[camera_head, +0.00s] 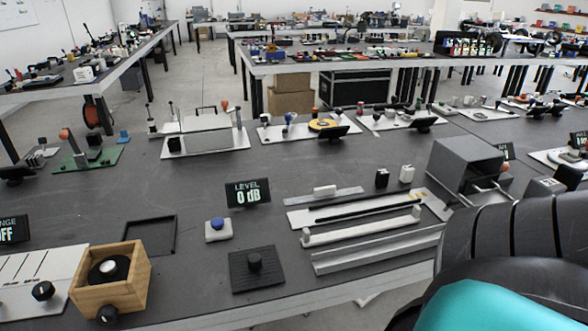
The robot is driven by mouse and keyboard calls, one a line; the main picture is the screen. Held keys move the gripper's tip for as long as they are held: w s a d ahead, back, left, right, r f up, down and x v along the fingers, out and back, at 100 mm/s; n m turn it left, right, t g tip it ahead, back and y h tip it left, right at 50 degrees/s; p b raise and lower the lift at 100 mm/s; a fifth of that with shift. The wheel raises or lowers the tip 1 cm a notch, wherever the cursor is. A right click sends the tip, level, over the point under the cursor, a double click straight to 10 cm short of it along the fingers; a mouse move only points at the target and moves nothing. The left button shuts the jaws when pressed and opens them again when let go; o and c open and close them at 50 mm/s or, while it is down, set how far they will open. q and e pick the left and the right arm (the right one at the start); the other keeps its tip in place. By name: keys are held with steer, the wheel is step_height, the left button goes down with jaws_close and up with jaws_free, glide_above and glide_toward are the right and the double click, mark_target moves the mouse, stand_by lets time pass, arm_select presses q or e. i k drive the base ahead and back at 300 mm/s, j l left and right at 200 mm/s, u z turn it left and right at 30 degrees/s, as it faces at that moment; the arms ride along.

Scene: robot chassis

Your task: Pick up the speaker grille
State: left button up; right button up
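A dark square plate with fine ridges and a round knob in its middle, which looks like the speaker grille (240,276), lies flat near the front edge of the dark table. An open wooden box (136,281) with a black round speaker cone and a white centre stands to its left, with a black knob at its front. Neither gripper is in view. Part of my own arm, black with a teal panel, fills the lower right corner and hides the table there.
An empty black square frame (128,236) lies behind the box.

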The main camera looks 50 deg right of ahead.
mark_target(260, 267)
steer(key=z, duration=1.3)
